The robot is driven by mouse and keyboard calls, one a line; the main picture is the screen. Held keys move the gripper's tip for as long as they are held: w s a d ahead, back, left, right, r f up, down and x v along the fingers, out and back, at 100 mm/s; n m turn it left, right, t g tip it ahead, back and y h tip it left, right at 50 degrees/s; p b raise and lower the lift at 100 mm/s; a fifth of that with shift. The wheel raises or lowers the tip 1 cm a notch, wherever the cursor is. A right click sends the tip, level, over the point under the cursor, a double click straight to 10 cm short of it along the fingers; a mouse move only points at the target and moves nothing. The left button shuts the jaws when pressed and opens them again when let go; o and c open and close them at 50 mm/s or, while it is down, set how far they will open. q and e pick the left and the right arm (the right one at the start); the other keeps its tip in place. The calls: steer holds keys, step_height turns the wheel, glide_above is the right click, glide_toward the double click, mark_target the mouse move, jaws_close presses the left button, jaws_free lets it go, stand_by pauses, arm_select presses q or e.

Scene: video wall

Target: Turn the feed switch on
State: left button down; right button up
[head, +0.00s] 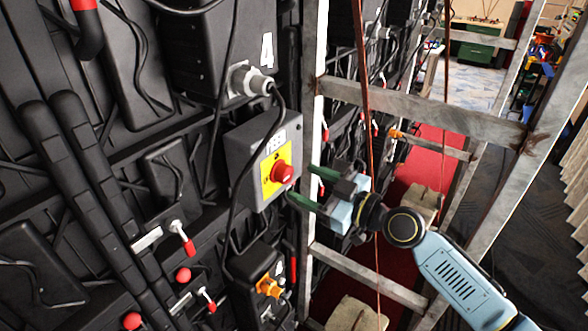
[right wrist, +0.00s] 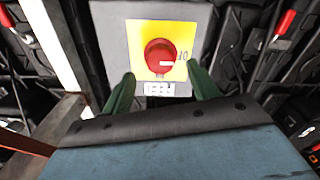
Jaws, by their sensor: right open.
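The feed switch is a red round knob (head: 282,173) on a yellow plate (head: 267,184) on a grey box labelled FEED (head: 243,150). In the right wrist view the red knob (right wrist: 158,53) shows upside down, and its white mark points toward lettering that reads "OF", partly cut. My right gripper (head: 302,184) has green fingers and is open, just right of the knob in the head view. In the right wrist view its fingertips (right wrist: 160,76) stand apart on either side of the lower knob area, with nothing between them. Contact cannot be told. My left gripper is not in view.
A connector with a black cable (head: 250,82) sits above the box, and the cable hangs past its left side. A metal frame (head: 420,108) with rails stands right of the box.

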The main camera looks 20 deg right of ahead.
mark_target(289, 176)
steer(key=shift+p+x, duration=0.35)
steer(key=shift+x, duration=1.65)
steer(key=shift+c, duration=0.4)
steer(key=c, duration=0.9)
